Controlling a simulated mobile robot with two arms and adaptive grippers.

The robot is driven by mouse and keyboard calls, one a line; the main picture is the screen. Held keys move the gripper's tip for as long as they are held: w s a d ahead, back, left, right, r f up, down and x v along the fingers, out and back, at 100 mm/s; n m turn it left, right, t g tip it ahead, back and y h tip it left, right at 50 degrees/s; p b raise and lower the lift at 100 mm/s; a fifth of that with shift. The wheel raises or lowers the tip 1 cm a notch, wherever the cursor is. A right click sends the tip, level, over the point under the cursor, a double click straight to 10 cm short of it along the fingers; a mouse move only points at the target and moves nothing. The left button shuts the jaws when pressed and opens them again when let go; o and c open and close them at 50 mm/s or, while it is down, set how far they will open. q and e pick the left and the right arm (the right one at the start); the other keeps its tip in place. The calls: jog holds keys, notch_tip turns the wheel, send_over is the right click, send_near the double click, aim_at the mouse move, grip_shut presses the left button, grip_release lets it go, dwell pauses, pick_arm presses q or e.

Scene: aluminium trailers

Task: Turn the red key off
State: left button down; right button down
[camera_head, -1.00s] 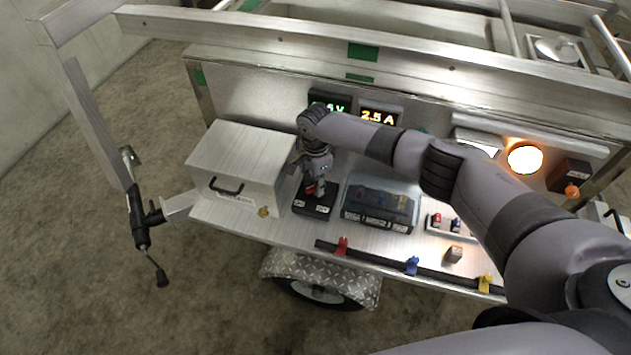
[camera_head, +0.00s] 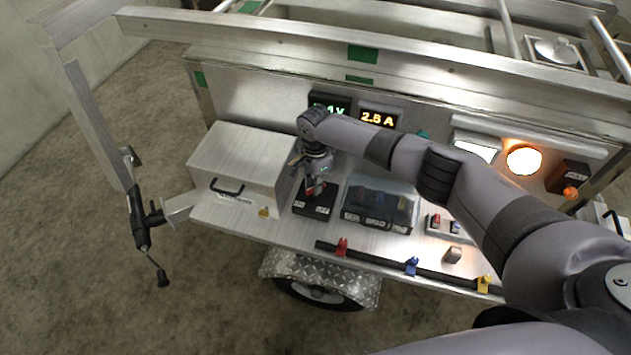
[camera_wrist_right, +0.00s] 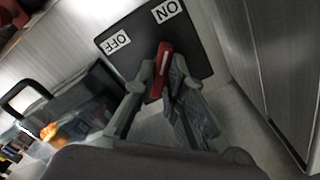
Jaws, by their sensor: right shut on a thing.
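The red key (camera_wrist_right: 161,68) sits on a black switch plate marked ON and OFF (camera_wrist_right: 125,52) in the right wrist view. Its handle lies between the fingers of my right gripper (camera_wrist_right: 160,85), which is shut on it. The handle points between the two labels, nearer ON as I see it. In the head view the right gripper (camera_head: 314,186) reaches down over the black plate (camera_head: 314,205), and a bit of the red key (camera_head: 310,190) shows at its fingertips. My left gripper is not in view.
A metal box (camera_head: 238,165) stands close left of the plate. A clear-lidded case (camera_head: 381,204) stands close right. Behind are a green display (camera_head: 331,106) and an orange one reading about 2.8 A (camera_head: 378,118). A rail with coloured clips (camera_head: 375,262) runs along the front edge.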

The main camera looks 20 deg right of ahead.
jog(key=p, duration=0.1)
jog(key=n+p, duration=0.1)
jog(key=shift+s+a+r+n+p, duration=0.1)
jog(key=shift+r+n+p, duration=0.1)
jog(key=shift+n+p, duration=0.15)
jog(key=shift+f+n+p, duration=0.1)
jog(key=shift+n+p, duration=0.45)
jog(key=shift+n, duration=0.2)
jog(key=n, duration=0.2)
jog(key=shift+f+n, duration=0.1)
jog(key=shift+n, duration=0.3)
jog(key=n, duration=0.4)
jog(key=shift+n+p, duration=0.3)
jog(key=n, duration=0.3)
jog(key=shift+n, duration=2.1)
jog(key=c, duration=1.6)
grip_release()
jog(key=shift+c, duration=0.2)
